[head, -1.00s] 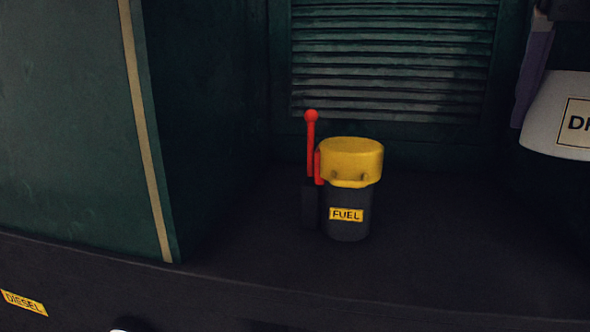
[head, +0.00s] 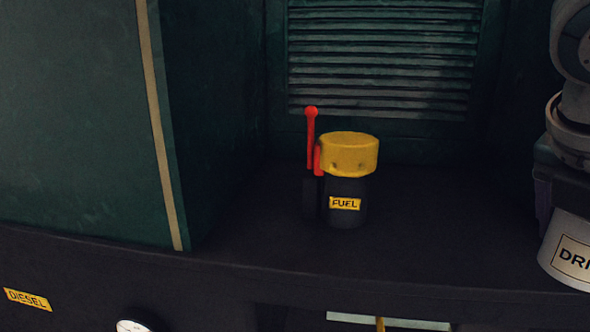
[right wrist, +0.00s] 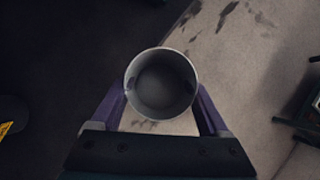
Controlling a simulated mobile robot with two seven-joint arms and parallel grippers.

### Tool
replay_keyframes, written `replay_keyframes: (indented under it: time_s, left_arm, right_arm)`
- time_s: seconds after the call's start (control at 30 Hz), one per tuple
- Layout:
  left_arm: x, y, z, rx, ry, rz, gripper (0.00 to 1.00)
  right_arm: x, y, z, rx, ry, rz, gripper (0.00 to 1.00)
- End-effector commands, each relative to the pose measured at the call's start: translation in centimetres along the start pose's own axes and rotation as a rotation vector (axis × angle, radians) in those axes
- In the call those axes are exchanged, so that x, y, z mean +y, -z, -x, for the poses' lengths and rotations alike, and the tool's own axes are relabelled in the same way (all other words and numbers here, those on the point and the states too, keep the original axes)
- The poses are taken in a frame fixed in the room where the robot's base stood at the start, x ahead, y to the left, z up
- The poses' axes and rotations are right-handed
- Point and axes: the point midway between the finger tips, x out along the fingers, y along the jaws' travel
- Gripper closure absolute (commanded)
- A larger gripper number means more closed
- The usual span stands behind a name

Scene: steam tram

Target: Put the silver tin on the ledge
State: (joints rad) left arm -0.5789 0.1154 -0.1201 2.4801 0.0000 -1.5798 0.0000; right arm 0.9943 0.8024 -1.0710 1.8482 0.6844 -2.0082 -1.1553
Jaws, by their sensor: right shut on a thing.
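The silver tin (head: 572,250) is at the right edge of the head view, partly cut off, with a label starting "DRI". My right gripper (head: 545,195) is shut on it. The right wrist view shows the tin (right wrist: 161,84) from above, its round mouth open, between the two purple fingers of the gripper (right wrist: 161,98). The dark ledge (head: 430,235) runs across the head view under a louvred panel. In the wrist view the tin overlaps the border between the dark ledge (right wrist: 60,60) and the paler ground. My left gripper is not in view.
A fuel filler (head: 346,185) with a yellow cap and a red lever (head: 311,135) stands mid-ledge. A green box wall (head: 80,120) bounds the left. The ledge right of the filler is clear. A "DIESEL" plate (head: 27,299) is on the front face.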

Motion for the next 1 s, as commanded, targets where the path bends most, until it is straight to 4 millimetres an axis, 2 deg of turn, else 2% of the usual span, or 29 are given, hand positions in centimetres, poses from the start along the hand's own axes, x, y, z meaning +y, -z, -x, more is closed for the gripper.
replay_keyframes:
  time_s: [0.1, 0.37, 0.77, 0.9, 1.0]
  left_arm:
    - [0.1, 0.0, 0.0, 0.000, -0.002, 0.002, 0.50]
    - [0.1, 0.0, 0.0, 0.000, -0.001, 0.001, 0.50]
    - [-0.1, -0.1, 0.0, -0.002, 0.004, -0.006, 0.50]
    - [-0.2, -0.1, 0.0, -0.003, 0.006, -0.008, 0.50]
    - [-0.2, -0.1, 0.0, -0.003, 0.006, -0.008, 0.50]
  right_arm:
    - [-1.7, 0.8, -2.0, 0.001, 0.059, -0.079, 0.80]
    - [-4.9, 2.3, -5.2, 0.000, 0.161, -0.240, 0.80]
    - [-4.2, 3.1, -3.9, 0.000, 0.244, -0.385, 0.80]
    - [-3.9, 3.7, -2.9, -0.003, 0.308, -0.486, 0.80]
    - [-3.4, 4.5, -1.5, -0.003, 0.401, -0.634, 0.80]
